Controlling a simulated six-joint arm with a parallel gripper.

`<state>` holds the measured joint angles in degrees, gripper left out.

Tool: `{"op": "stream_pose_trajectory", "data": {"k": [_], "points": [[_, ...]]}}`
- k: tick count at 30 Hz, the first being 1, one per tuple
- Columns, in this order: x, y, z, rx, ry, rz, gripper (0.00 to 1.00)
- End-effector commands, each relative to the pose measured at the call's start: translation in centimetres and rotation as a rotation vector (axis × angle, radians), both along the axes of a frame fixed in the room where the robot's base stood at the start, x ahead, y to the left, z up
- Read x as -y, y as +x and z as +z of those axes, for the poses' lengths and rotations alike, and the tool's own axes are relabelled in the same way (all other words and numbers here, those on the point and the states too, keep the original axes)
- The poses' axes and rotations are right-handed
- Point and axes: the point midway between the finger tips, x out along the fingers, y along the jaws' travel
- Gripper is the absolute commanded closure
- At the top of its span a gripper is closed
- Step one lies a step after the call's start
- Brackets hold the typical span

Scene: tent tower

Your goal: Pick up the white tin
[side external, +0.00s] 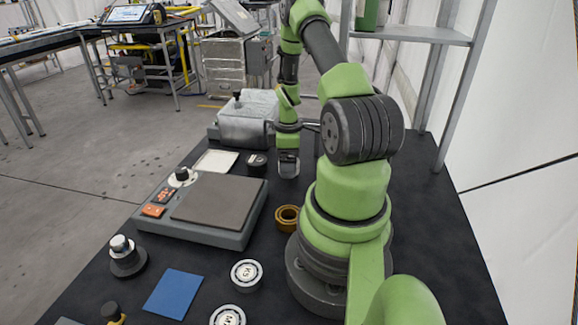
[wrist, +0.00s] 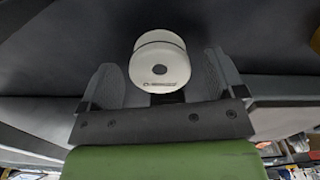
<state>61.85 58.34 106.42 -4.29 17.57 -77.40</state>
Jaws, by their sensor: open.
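A white round tin (wrist: 158,48) with a small dark spot and fine lettering on its face is in the upper middle of the wrist view. My gripper (wrist: 160,65) is open, with one finger left of the tin and one right of it. A gap shows on each side, and nothing is gripped. In the side view my gripper (side external: 288,168) points down at the far part of the dark table, beside a small dark cylinder (side external: 257,163). I cannot pick out this tin there with certainty; the gripper may hide it.
A grey scale-like device (side external: 215,200) stands left of my arm. A brass ring (side external: 287,217) is near my base. Two white lettered tins (side external: 246,274) (side external: 228,316) and a blue pad (side external: 173,293) lie in front. A silver box (side external: 246,120) stands behind my gripper.

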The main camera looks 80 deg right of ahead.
Motion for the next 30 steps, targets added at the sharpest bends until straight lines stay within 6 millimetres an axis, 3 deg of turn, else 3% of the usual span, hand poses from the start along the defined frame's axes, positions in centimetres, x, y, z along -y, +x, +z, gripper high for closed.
{"op": "stream_pose_trajectory", "data": {"k": [9, 16, 17, 25, 30], "points": [[0.0, 0.0, -0.7, 0.000, -0.001, 0.000, 0.11], [0.0, 0.0, -0.7, 0.000, -0.001, 0.000, 0.64], [0.0, 0.0, -0.7, 0.000, -0.001, 0.000, 0.67], [0.0, 0.0, -0.6, 0.001, -0.001, 0.000, 0.67], [0.1, 0.1, 0.6, 0.002, -0.004, 0.000, 0.67]]}}
